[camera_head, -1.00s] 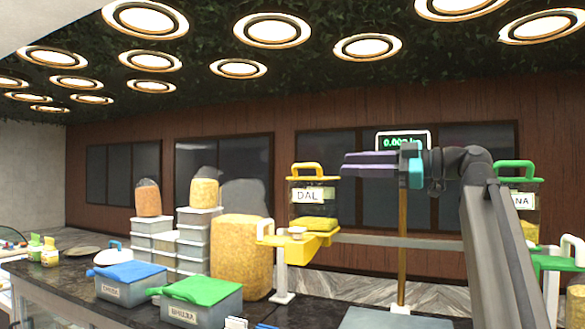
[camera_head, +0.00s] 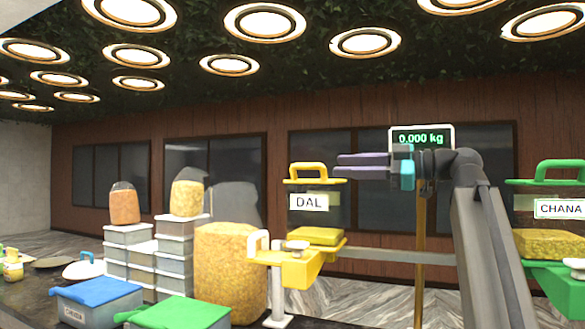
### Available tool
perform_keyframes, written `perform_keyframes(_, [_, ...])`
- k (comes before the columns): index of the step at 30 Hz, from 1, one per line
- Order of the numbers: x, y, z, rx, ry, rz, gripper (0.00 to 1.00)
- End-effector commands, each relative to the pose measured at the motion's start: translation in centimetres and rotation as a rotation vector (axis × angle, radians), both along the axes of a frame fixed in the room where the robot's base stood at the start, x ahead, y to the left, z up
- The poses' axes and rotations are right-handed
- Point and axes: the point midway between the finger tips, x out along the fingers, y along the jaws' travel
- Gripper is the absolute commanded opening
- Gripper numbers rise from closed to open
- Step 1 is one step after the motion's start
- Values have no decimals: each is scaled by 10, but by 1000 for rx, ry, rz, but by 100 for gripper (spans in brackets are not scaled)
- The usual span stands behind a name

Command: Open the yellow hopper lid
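The yellow hopper lid (camera_head: 315,181) sits flat on top of the clear DAL hopper (camera_head: 335,212), with its yellow arched handle (camera_head: 308,166) upright. The lid looks shut. Below it is the hopper's yellow base with a chute (camera_head: 298,268). My gripper (camera_head: 337,165) reaches in from the right with purple fingers pointing left. The fingers show as two separate bars, apart and empty. Their tips appear just right of the handle, at about its height. I cannot tell the depth between them.
A green-lidded CHANA hopper (camera_head: 560,208) stands at right. A display reading 0.000 kg (camera_head: 421,138) is behind my arm. Stacked grey boxes (camera_head: 128,257), a large grain container (camera_head: 228,270), a blue-lidded box (camera_head: 95,300) and a green-lidded box (camera_head: 180,315) stand at left.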

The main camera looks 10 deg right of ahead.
Motion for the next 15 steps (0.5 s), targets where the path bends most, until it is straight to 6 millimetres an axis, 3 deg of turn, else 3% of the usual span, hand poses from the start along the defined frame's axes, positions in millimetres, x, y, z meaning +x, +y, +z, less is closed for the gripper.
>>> perform_keyframes(15, [7,14,1,0,1,2,32])
